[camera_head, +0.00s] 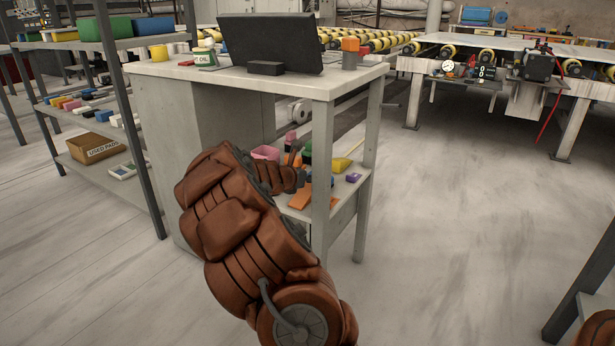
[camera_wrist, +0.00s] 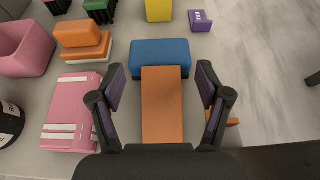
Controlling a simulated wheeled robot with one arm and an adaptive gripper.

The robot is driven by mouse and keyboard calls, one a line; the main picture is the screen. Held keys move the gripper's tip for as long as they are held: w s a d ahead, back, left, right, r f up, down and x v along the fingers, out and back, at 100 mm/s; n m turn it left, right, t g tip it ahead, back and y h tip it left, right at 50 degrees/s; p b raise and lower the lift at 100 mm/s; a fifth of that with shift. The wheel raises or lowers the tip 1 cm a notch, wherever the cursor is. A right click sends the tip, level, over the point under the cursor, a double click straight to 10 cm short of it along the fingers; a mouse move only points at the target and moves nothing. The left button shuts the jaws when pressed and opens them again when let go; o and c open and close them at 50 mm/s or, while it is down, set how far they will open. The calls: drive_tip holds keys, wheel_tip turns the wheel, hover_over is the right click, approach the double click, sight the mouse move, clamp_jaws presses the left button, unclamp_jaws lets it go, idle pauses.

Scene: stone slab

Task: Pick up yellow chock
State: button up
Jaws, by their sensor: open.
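The yellow chock (camera_head: 341,165) lies on the lower shelf of the grey workbench, near its right side. In the wrist view the yellow chock (camera_wrist: 159,10) shows at the top edge, partly cut off by the frame. My gripper (camera_wrist: 160,72) is open, with its fingers apart on either side of an orange block (camera_wrist: 162,105). I cannot tell whether the fingers are level with that block. The yellow chock is beyond the fingertips, past a blue block (camera_wrist: 160,52). In the head view my gripper is largely hidden by my arm and the bench leg.
A purple block (camera_wrist: 200,20) lies right of the yellow chock. A pink striped box (camera_wrist: 75,112), a pink bin (camera_wrist: 25,48) and an orange sponge-like block (camera_wrist: 82,38) sit left. The bench leg (camera_head: 322,180) and bench top (camera_head: 345,78) border the shelf. Open floor lies right.

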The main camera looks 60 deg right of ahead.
drive_tip(key=shift+r, duration=0.25)
drive_tip(key=p+v, duration=0.4)
drive_tip(key=v, duration=0.8)
drive_tip(key=shift+r+p, duration=0.3)
drive_tip(key=shift+s, duration=0.15)
